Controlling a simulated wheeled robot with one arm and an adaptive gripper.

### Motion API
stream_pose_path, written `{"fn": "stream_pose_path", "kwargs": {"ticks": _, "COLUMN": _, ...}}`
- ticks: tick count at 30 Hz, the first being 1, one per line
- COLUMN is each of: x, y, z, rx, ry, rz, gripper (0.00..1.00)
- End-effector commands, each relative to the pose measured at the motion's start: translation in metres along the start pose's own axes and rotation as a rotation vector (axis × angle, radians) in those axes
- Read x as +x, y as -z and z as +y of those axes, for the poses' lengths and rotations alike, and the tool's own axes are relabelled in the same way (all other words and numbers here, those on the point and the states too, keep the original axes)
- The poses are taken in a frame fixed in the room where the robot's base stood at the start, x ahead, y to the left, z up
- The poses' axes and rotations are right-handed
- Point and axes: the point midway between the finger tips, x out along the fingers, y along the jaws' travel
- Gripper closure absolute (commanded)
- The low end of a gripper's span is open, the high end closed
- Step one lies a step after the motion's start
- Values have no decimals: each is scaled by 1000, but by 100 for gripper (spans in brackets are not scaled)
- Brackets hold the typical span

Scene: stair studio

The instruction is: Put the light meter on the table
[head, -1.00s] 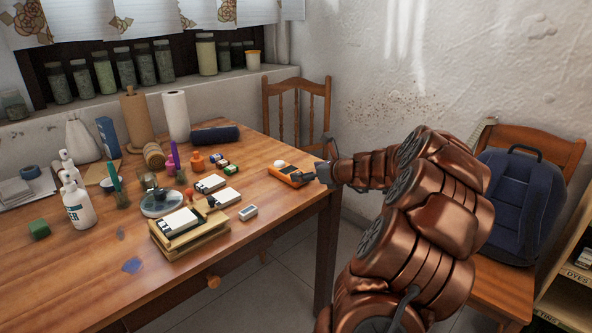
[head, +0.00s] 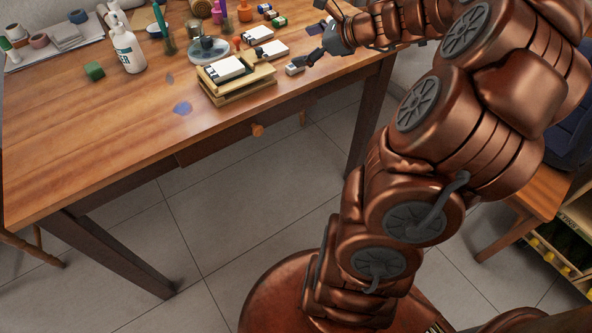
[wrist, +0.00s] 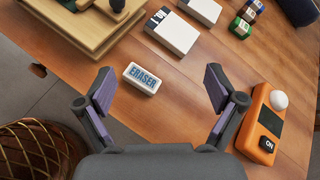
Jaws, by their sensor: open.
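The light meter (wrist: 267,122), an orange device with a white dome and a dark panel, lies on the wooden table (wrist: 185,125) at the right of the wrist view. I cannot make it out in the head view, where my arm covers that part of the table (head: 90,120). My gripper (wrist: 160,88) is open and empty, with the light meter outside its right finger. In the head view my gripper (head: 315,45) is over the table's right end.
Wooden trays (head: 240,86) with a white box stand left of the eraser. Several white boxes (wrist: 172,31) and small film boxes (wrist: 241,27) lie farther back. The table's front left is clear.

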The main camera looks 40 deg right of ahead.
Motion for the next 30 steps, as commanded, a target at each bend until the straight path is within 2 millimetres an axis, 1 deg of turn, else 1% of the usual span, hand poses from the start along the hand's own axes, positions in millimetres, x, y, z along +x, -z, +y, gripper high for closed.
{"fn": "stream_pose_path", "kwargs": {"ticks": 1, "x": 15, "y": -22, "z": 37, "rx": -127, "ry": -94, "rz": 8, "gripper": 7}}
{"fn": "stream_pose_path", "kwargs": {"ticks": 2, "x": 21, "y": -29, "z": 57, "rx": -199, "ry": -144, "rz": 14, "gripper": 7}}
{"fn": "stream_pose_path", "kwargs": {"ticks": 3, "x": 27, "y": -39, "z": 82, "rx": -294, "ry": -207, "rz": 20, "gripper": 7}}
{"fn": "stream_pose_path", "kwargs": {"ticks": 5, "x": 32, "y": -49, "z": 118, "rx": -428, "ry": -299, "rz": 25, "gripper": 7}}
{"fn": "stream_pose_path", "kwargs": {"ticks": 6, "x": 34, "y": -54, "z": 142, "rx": -512, "ry": -361, "rz": 27, "gripper": 7}}
{"fn": "stream_pose_path", "kwargs": {"ticks": 8, "x": 34, "y": -58, "z": 177, "rx": -636, "ry": -449, "rz": 27, "gripper": 7}}
{"fn": "stream_pose_path", "kwargs": {"ticks": 9, "x": 32, "y": -60, "z": 198, "rx": -721, "ry": -505, "rz": 27, "gripper": 7}}
{"fn": "stream_pose_path", "kwargs": {"ticks": 11, "x": 28, "y": -60, "z": 229, "rx": -848, "ry": -595, "rz": 27, "gripper": 7}}
{"fn": "stream_pose_path", "kwargs": {"ticks": 12, "x": 23, "y": -59, "z": 250, "rx": -936, "ry": -656, "rz": 23, "gripper": 7}}
{"fn": "stream_pose_path", "kwargs": {"ticks": 14, "x": 12, "y": -54, "z": 280, "rx": -1069, "ry": -755, "rz": 16, "gripper": 7}}
{"fn": "stream_pose_path", "kwargs": {"ticks": 15, "x": 4, "y": -49, "z": 299, "rx": -1159, "ry": -822, "rz": 12, "gripper": 7}}
{"fn": "stream_pose_path", "kwargs": {"ticks": 17, "x": -10, "y": -42, "z": 322, "rx": -1292, "ry": -915, "rz": 3, "gripper": 7}}
{"fn": "stream_pose_path", "kwargs": {"ticks": 18, "x": -20, "y": -35, "z": 335, "rx": -1379, "ry": -979, "rz": -2, "gripper": 7}}
{"fn": "stream_pose_path", "kwargs": {"ticks": 20, "x": -38, "y": -23, "z": 353, "rx": -1501, "ry": -1081, "rz": -13, "gripper": 7}}
{"fn": "stream_pose_path", "kwargs": {"ticks": 21, "x": -50, "y": -15, "z": 362, "rx": -1579, "ry": -1144, "rz": -21, "gripper": 7}}
{"fn": "stream_pose_path", "kwargs": {"ticks": 24, "x": -76, "y": 3, "z": 375, "rx": -1751, "ry": -1286, "rz": -34, "gripper": 7}}
{"fn": "stream_pose_path", "kwargs": {"ticks": 27, "x": -98, "y": 18, "z": 380, "rx": -1873, "ry": -1397, "rz": -47, "gripper": 7}}
{"fn": "stream_pose_path", "kwargs": {"ticks": 30, "x": -111, "y": 27, "z": 383, "rx": -1943, "ry": -1474, "rz": -55, "gripper": 7}}
